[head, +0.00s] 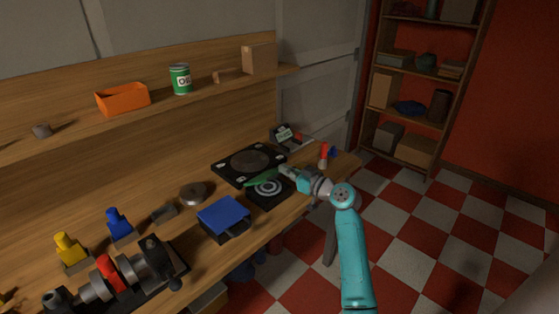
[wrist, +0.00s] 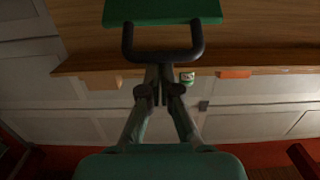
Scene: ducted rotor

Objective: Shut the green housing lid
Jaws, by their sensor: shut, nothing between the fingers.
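The green housing lid (head: 262,178) stands raised and tilted over a dark square housing (head: 283,197) with pale rings inside, so the housing is open. In the wrist view the lid (wrist: 165,12) is at the top, with a black U-shaped handle (wrist: 163,56) on its near side. My gripper (head: 287,170) is beside the lid on its right. In the wrist view my gripper (wrist: 158,70) is shut and empty, with its fingertips at the handle's crossbar. I cannot tell whether they touch it.
A black plate with a round disc (head: 249,160) lies behind the housing. A blue box (head: 224,215) and a metal round piece (head: 193,193) are to the left. A red-topped item (head: 323,154) stands to the right. A shelf above holds a green can (head: 180,79) and an orange bin (head: 123,99).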

